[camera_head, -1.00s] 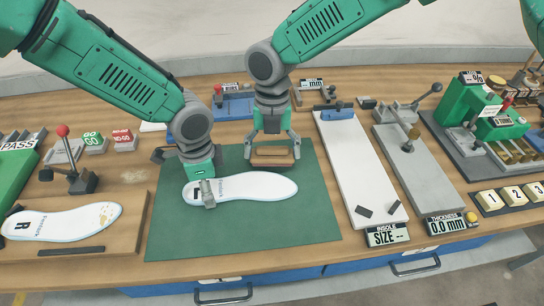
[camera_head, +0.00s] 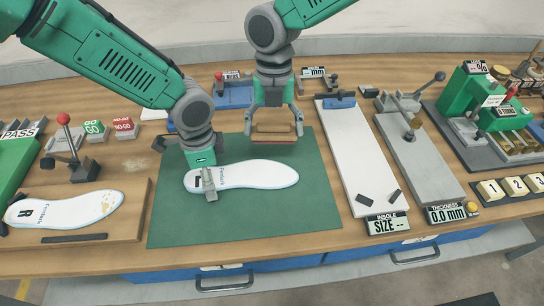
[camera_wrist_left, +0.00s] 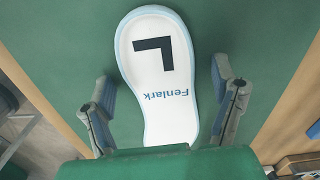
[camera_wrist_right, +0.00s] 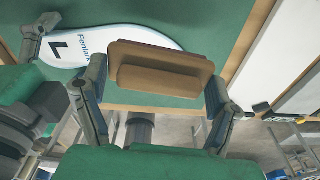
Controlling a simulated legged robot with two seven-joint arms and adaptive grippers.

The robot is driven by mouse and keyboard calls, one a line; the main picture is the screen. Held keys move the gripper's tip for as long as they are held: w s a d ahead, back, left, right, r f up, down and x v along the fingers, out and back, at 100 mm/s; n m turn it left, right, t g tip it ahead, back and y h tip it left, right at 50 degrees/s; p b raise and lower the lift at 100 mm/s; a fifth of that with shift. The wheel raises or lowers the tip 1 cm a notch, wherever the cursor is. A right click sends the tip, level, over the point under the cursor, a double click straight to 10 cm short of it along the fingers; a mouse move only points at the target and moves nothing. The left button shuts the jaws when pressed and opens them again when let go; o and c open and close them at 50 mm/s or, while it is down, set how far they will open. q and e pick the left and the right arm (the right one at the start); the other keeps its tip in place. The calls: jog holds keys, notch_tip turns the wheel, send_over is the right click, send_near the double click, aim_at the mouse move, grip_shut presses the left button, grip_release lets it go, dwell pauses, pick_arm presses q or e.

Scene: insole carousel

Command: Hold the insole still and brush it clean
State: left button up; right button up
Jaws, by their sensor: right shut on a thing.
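The white insole (camera_head: 255,175) with a pale blue edge lies flat on the green mat (camera_head: 310,215). The left wrist view shows its black L and "Fenlark" print (camera_wrist_left: 165,95). My left gripper (camera_head: 206,182) is over its heel half, open, with one finger on each side and visible gaps to the edges. My right gripper (camera_head: 273,127) is shut on a brown wooden brush (camera_head: 274,138), just beyond the insole's far edge. The brush also shows between the fingers in the right wrist view (camera_wrist_right: 160,68); its bristles cannot be made out.
An R insole (camera_head: 70,210) with brown specks lies on a wooden board at left, near a red-knobbed lever (camera_head: 64,119). A white sizing board (camera_head: 345,150) and a grey thickness gauge (camera_head: 425,165) stand right of the mat. The mat's front right is clear.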

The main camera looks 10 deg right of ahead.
pick_arm(q)
jog(key=shift+r, duration=0.1)
notch_tip(320, 180, up, 12)
dwell(0.5)
